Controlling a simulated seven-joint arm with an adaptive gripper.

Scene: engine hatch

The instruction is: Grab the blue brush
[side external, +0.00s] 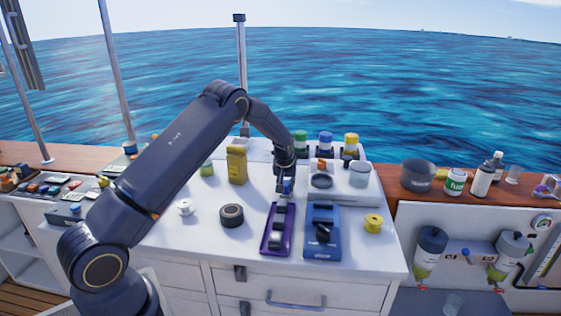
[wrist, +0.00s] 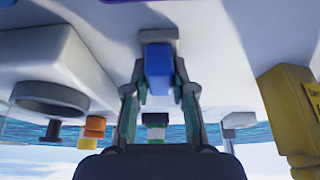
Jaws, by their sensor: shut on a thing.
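My gripper (side external: 286,186) points down over the far end of the purple tray (side external: 264,246) on the white counter. In the wrist view, which looks upside down, my gripper (wrist: 159,92) has its two fingers on either side of a blue block-like piece, the blue brush (wrist: 158,68). The fingers are shut on it. A grey part (wrist: 158,35) shows at the brush's far end. A small bit of the blue brush (side external: 287,187) shows between the fingers in the side view. Whether it touches the counter I cannot tell.
A blue tray (side external: 322,246) with a dark item lies right of the purple one. Several capped bottles stand behind. The counter's front left is clear.

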